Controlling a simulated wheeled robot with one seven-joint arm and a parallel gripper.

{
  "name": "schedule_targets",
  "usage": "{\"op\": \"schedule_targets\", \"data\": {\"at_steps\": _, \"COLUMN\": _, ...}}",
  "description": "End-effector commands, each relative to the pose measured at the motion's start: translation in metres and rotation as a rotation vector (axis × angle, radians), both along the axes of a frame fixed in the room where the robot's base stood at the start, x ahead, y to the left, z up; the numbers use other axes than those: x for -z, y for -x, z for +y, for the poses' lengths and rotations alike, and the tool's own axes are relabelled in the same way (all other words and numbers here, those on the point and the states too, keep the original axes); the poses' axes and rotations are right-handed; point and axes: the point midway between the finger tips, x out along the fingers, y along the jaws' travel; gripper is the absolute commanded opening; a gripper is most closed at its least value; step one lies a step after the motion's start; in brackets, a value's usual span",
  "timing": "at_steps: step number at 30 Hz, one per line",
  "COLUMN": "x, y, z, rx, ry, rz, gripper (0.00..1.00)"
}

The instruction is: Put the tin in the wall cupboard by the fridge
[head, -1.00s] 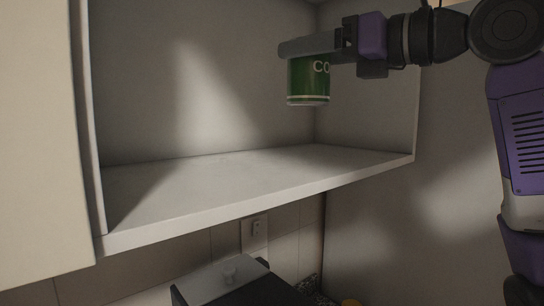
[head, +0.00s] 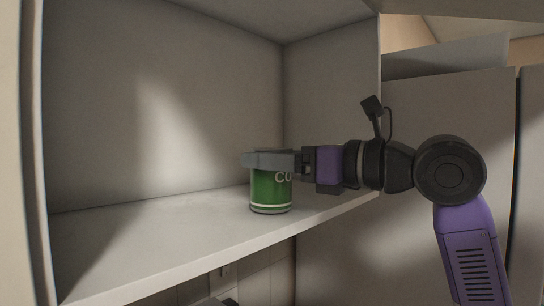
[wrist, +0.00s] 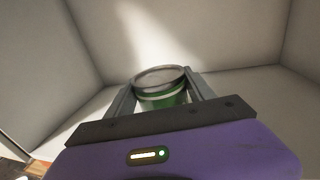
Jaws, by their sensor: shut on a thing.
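The green tin (head: 270,190) with white lettering is upright inside the open wall cupboard (head: 140,245), at its right part. Its base is at or very close to the cupboard floor; I cannot tell for certain whether it touches. My gripper (head: 268,160) reaches in from the right and is shut around the tin's upper part. In the wrist view the tin (wrist: 161,88) sits between the two fingers, its grey lid facing up. The fingers hide part of its sides.
The cupboard is otherwise empty, with free floor to the left of the tin. Its right side wall (head: 335,115) stands close by my arm. A large pale fridge-like unit (head: 430,110) is to the right.

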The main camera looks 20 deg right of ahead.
Motion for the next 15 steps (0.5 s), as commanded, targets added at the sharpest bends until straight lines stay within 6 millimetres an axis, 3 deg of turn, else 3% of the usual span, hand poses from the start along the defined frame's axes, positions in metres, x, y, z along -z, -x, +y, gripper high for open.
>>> {"op": "schedule_targets", "data": {"at_steps": 11, "x": 0.0028, "y": 0.0003, "z": -0.0001, "rx": 0.000, "ry": 0.000, "rz": -0.004, "gripper": 0.00}}
{"op": "schedule_targets", "data": {"at_steps": 12, "x": 0.0027, "y": 0.0000, "z": 0.0001, "rx": 0.000, "ry": 0.001, "rz": -0.001, "gripper": 0.68}}
{"op": "schedule_targets", "data": {"at_steps": 15, "x": 0.0024, "y": 0.0000, "z": 0.0001, "rx": 0.000, "ry": 0.001, "rz": -0.001, "gripper": 0.84}}
